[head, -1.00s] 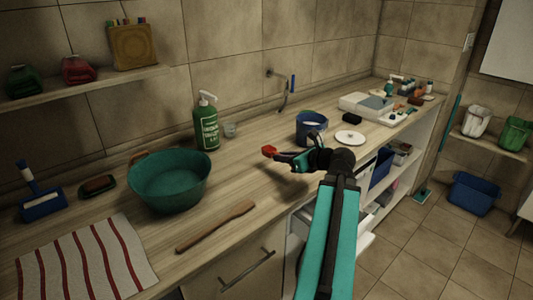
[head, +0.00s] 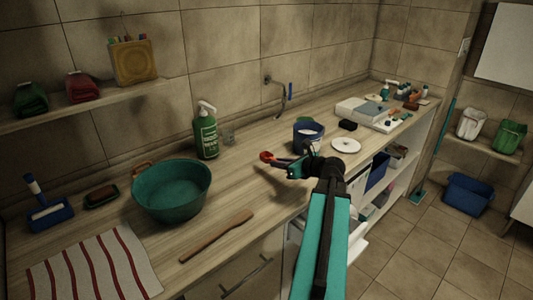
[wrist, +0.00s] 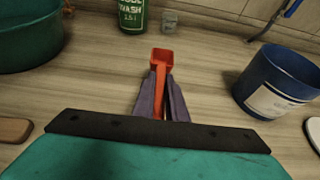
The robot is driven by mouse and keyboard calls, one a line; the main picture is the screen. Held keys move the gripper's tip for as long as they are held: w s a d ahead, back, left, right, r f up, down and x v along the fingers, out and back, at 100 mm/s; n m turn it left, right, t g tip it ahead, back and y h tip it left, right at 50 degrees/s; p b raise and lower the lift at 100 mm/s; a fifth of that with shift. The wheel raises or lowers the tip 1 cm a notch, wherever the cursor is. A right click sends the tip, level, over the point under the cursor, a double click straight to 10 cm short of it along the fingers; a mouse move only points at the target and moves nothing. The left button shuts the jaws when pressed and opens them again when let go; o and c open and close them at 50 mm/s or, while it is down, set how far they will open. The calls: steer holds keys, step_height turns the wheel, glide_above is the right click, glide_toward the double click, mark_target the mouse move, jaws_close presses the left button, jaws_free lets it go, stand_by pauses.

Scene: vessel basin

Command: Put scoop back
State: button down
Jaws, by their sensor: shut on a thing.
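The small red scoop (wrist: 161,62) is held between the purple-grey fingers of my gripper (wrist: 160,98), its square bowl pointing ahead. In the head view my gripper (head: 277,162) holds the scoop (head: 266,156) above the counter, left of and nearer than the blue tub (head: 306,137). In the wrist view the blue tub (wrist: 277,85), with a pale label, stands to the right, apart from the scoop. Its lid is off. A round white lid (head: 346,145) lies on the counter to the right of the tub.
A green pump bottle (head: 207,135) and a small glass (head: 228,137) stand behind the scoop. A green basin (head: 172,190) and a wooden stick (head: 215,236) are to the left. A black block (head: 348,125) and a white scale (head: 366,110) lie beyond the tub.

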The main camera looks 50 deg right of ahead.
mark_target(268, 156)
steer(key=w+d, duration=0.1)
steer(key=w, duration=0.2)
steer(key=w+d+p, duration=0.1)
steer(key=w+d, duration=0.1)
steer(key=w, duration=0.2)
steer(key=w+d+f+p, duration=0.1)
steer(key=w+d, duration=0.1)
steer(key=w, duration=0.1)
steer(key=shift+w+d, duration=0.2)
steer(key=shift+d, duration=0.05)
steer(key=shift+w+d+p, duration=0.25)
steer(key=shift+w+p, duration=0.1)
steer(key=shift+w, duration=0.05)
steer(key=shift+w+d+f, duration=0.1)
steer(key=shift+w+f, duration=0.1)
steer(key=shift+w, duration=0.05)
steer(key=shift+s+f+p, duration=0.1)
steer(key=shift+f+p, duration=0.45)
steer(key=shift+f, duration=1.15)
steer(key=shift+f, duration=0.15)
steer(key=c, duration=1.8)
jaws_free()
